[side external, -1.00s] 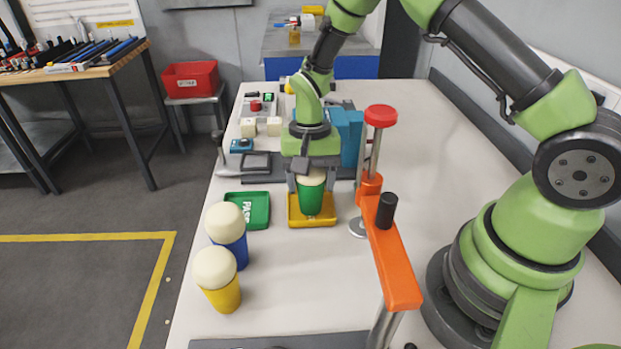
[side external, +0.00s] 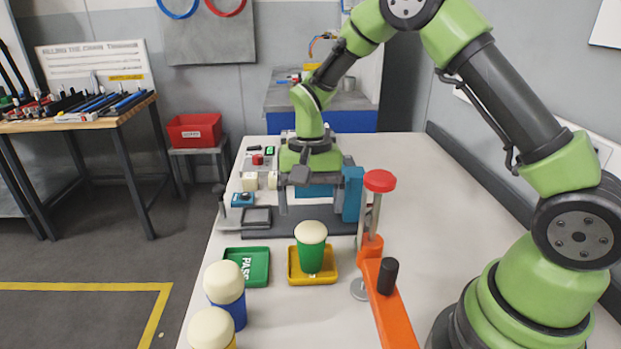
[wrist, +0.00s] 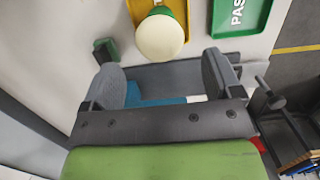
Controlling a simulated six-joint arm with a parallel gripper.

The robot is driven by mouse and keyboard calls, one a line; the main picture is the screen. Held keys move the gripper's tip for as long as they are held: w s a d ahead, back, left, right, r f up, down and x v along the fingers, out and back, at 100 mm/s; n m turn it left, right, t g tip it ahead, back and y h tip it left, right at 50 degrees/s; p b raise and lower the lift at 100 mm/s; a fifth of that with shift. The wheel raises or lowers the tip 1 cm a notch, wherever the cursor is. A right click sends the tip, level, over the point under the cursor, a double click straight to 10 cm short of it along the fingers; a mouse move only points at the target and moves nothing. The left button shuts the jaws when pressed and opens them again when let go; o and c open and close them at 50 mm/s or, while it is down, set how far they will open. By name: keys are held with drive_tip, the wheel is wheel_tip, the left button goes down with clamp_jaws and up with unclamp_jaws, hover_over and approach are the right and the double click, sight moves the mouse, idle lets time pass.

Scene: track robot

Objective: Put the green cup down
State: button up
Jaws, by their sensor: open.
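The green cup (side external: 311,258), with a cream domed top, stands upright on the yellow tray (side external: 294,279). In the wrist view, the cup's cream top (wrist: 160,38) shows above the yellow tray (wrist: 178,8) and hides most of the cup. My gripper (side external: 312,196) is open and empty, higher than the cup and behind it, clear of its top. In the wrist view the two spread fingers of my gripper (wrist: 164,82) have no cup between them.
A green tray marked PASS (side external: 248,268) lies left of the yellow one. A blue cup (side external: 233,308) and a yellow cup, both cream-topped, stand front left. An orange post with a red knob (side external: 380,181) stands close on the right. Bare table lies farther right.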

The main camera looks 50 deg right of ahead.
drive_tip(key=r, duration=0.4)
drive_tip(key=shift+w+d+r, duration=0.25)
drive_tip(key=shift+r, duration=0.1)
drive_tip(key=s+a+r+n+t, duration=0.2)
drive_tip(key=s+r+t, duration=0.2)
drive_tip(key=s+r, duration=0.6)
drive_tip(key=s+r+n+t, duration=0.3)
drive_tip(key=s+r+t, duration=0.1)
drive_tip(key=s, duration=0.5)
drive_tip(key=shift+a+y, duration=0.4)
drive_tip(key=shift+a, duration=0.05)
